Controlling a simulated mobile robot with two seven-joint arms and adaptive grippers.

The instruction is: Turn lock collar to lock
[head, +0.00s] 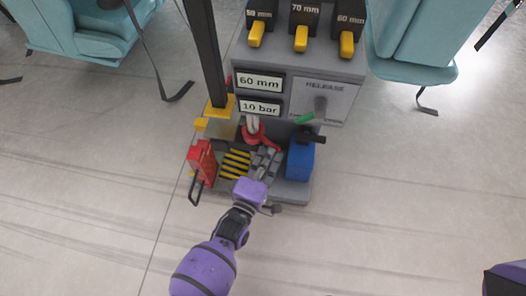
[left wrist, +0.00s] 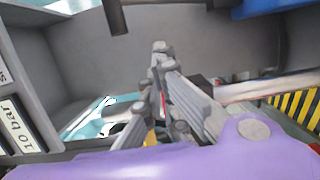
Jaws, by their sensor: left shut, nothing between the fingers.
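A red collar-like part (head: 256,134) sits around a pale upright rod in the lower bay of the grey machine (head: 290,75) in the head view. My left gripper (head: 268,155) reaches into this bay from below, just in front of and right of the red part. Its fingers (left wrist: 161,50) are closed together with nothing between them, in the left wrist view too. The gripper partly covers the red part, and I cannot tell whether they touch. In the left wrist view only a sliver of red shows behind the fingers. My right gripper is out of view.
A blue block (head: 300,160) stands right of the gripper, with a black handle above it. A red canister-like part (head: 201,162) and a yellow-black striped plate (head: 236,163) lie left. Yellow levers line the top. Teal seats (head: 412,45) flank the machine; the floor in front is open.

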